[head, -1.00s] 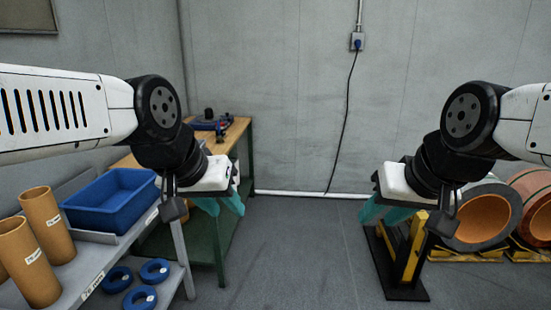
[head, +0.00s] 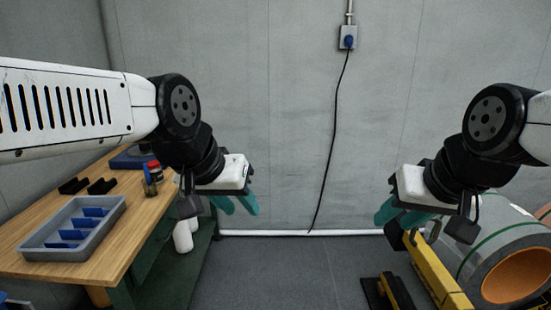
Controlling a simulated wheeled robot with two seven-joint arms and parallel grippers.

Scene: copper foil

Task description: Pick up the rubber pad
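I cannot make out a rubber pad for certain. Two small black pieces (head: 102,186) lie on the wooden workbench (head: 95,262) at the left, behind a grey tray; what they are is too small to tell. My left gripper (head: 236,204) is in the air just right of the bench, its teal fingers apart and nothing between them. My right gripper (head: 400,214) hangs in the air at the right, in front of the wall, with its teal fingers apart and empty. My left arm hides part of the bench's far end.
The grey tray (head: 32,243) with blue dividers stands on the bench. Small containers (head: 153,172) stand near its back edge. Large copper-coloured rolls (head: 515,276) and a yellow stand (head: 440,275) are at the right. The grey floor (head: 290,270) between is clear; a wall with a cable (head: 328,150) is ahead.

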